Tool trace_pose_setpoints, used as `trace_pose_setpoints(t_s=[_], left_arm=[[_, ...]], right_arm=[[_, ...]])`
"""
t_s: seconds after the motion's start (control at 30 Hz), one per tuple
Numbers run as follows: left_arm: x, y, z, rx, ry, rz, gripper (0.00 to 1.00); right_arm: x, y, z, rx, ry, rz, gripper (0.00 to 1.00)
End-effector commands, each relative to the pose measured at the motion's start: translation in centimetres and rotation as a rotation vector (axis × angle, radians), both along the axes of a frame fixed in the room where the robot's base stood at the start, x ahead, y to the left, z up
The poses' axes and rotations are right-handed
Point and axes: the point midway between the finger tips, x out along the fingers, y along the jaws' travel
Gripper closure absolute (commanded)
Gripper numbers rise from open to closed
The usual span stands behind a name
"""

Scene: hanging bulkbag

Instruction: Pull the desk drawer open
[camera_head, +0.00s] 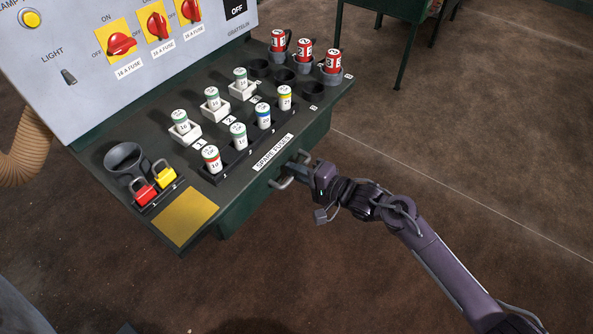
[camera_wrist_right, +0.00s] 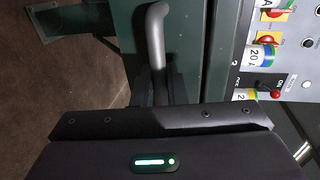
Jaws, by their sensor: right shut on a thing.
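The green desk (camera_head: 180,222) stands at the left of the head view. Its drawer (camera_head: 240,205) is the green front under the desk top's edge, below the "SPARE FUSES" label. A grey bar handle (camera_head: 282,183) sits on the drawer front. My right gripper (camera_head: 299,171) is shut on the handle, coming from the right. In the right wrist view the curved handle (camera_wrist_right: 156,35) runs down between the dark fingers (camera_wrist_right: 165,92), against the green front (camera_wrist_right: 198,50). The gripper body hides part of the handle. How far the drawer stands out is hard to tell. My left gripper is out of view.
A switch panel (camera_head: 110,60) rises behind. The brown floor (camera_head: 450,120) in front is clear.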

Motion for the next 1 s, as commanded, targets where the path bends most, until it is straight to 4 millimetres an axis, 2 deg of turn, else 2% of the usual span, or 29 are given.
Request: trace_pose_setpoints(t_s=[0.17,0.37,0.7,1.0], left_arm=[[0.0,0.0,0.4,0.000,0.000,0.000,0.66],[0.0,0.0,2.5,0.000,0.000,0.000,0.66],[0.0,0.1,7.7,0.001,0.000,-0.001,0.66],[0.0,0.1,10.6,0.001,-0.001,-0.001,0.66]], right_arm=[[-0.3,-0.4,0.1,-0.001,0.002,0.000,1.00],[-1.8,-2.3,0.3,-0.004,0.007,0.000,1.00],[-6.7,-9.1,0.5,-0.004,0.009,-0.001,1.00],[-10.7,-14.6,0.3,-0.003,0.006,-0.001,1.00]])
